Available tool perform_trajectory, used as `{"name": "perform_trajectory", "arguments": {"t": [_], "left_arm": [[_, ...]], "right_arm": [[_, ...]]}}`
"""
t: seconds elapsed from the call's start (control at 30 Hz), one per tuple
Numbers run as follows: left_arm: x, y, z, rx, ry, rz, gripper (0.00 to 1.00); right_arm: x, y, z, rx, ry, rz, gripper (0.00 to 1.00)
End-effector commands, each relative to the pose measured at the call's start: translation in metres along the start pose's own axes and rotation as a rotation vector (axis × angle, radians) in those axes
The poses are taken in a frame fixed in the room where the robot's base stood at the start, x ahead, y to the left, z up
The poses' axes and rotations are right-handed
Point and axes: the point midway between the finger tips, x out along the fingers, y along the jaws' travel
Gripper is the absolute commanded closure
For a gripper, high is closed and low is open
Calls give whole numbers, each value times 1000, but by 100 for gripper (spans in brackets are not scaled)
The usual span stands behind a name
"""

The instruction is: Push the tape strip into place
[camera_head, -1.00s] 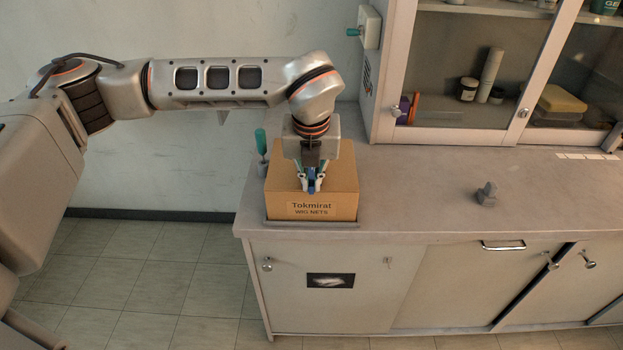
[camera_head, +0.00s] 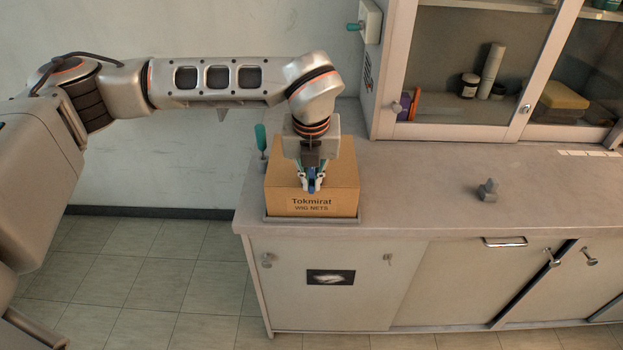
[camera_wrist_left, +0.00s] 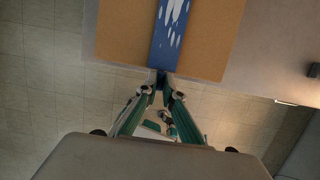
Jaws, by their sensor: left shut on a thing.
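A brown cardboard box (camera_head: 281,185) marked "Tokmirat WIG NETS" stands on the counter at its left end. In the left wrist view the box top (camera_wrist_left: 120,40) fills the upper middle. The blue tape strip (camera_wrist_left: 169,28) with white marks runs along the middle of the box top to its near edge. My left gripper (camera_head: 311,188) points down at the front of the box. In the wrist view its fingertips (camera_wrist_left: 160,76) are closed together at the strip's end, by the box edge. The fingers hide that end. My right gripper is not in view.
The box sits in a shallow grey tray (camera_head: 270,218) near the counter's front edge. A teal-handled tool (camera_head: 261,139) stands behind its left side. A small grey object (camera_head: 488,190) lies to the right, with clear counter (camera_head: 420,185) between. A glass-fronted cabinet (camera_head: 452,134) stands behind.

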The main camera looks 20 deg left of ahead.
Motion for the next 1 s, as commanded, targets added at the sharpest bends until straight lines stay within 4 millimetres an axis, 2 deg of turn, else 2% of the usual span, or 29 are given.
{"name": "perform_trajectory", "arguments": {"t": [0.23, 0.27, 0.3, 0.33, 1.0], "left_arm": [[2, 0, -1, 1, 2, 2, 100], [2, 0, -1, 1, 2, 2, 85], [2, 0, -1, 1, 2, 2, 75], [2, 0, -1, 1, 2, 2, 73], [-4, 0, 0, 1, 0, 0, 73]], "right_arm": [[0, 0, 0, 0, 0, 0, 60], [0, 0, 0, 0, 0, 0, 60], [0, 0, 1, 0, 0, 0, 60], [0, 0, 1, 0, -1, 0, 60], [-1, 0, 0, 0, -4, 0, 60]]}}
